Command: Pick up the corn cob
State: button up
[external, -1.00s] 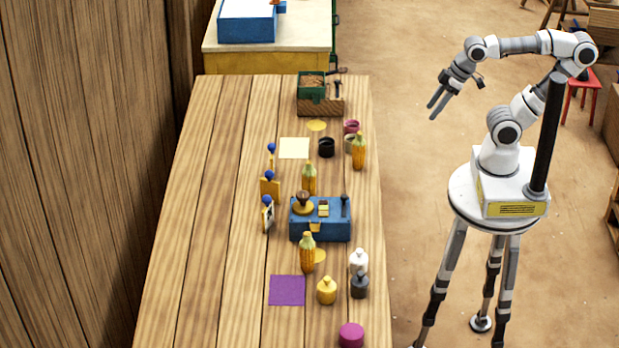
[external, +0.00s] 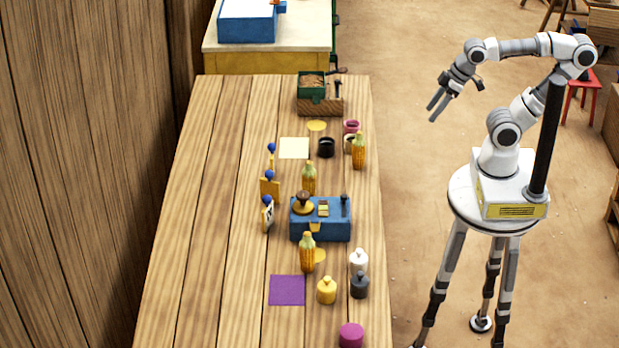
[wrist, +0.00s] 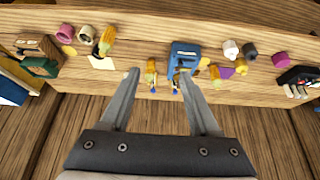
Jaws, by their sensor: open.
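Three yellow corn cobs with green tops stand on the long wooden table. One cob (external: 359,152) is near the right edge, another (external: 309,179) is behind the blue balance box, and the third (external: 307,253) is in front of it. In the wrist view cobs show at the upper left (wrist: 105,42), between the fingertips in the picture (wrist: 151,72), and right of the right finger (wrist: 214,72). My gripper (external: 434,114) is open and empty, in the air right of the table and well apart from every cob. Its fingers (wrist: 157,73) spread wide in the wrist view.
The blue balance box (external: 320,220) stands mid-table. Blue-topped wooden pieces (external: 270,186) stand left of it. Yellow (external: 326,291), white (external: 358,261) and dark (external: 359,286) weights stand in front. A purple square (external: 287,290) lies flat. The table's left side is clear.

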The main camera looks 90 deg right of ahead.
jog(key=shift+f, duration=0.5)
jog(key=shift+r, duration=0.15)
